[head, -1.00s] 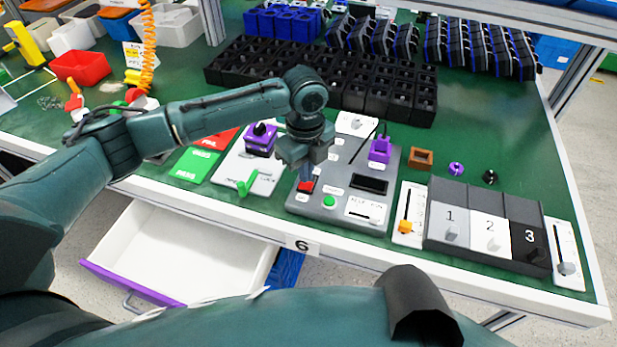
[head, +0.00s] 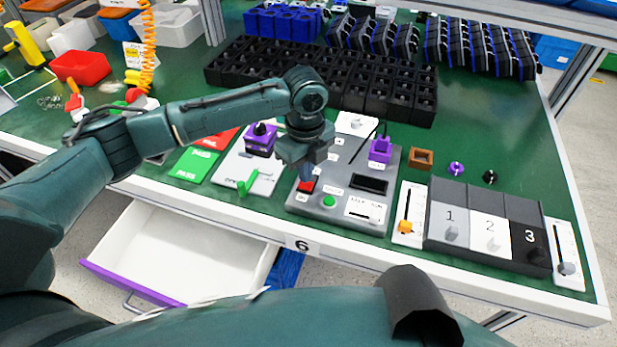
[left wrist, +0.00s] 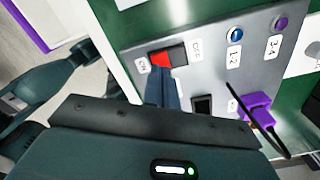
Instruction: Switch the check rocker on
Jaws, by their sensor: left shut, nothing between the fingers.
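The check rocker (head: 307,187) is a small red and black switch at the left front of the grey test panel (head: 338,165). In the left wrist view the rocker (left wrist: 161,60) shows its red part beside the ON label (left wrist: 143,65) and its black part towards the OFF label (left wrist: 196,47). My left gripper (head: 306,179) points down at the rocker, shut and empty. In the left wrist view its fingertips (left wrist: 161,75) are at the red ON side and cover part of its edge; I cannot tell whether they press it. My right gripper is not in view.
A green button (head: 329,202) and a dark display (head: 370,184) are close by on the panel. A purple plug (head: 380,149) with a black cable stands behind. An open white drawer (head: 190,250) juts out below the table edge.

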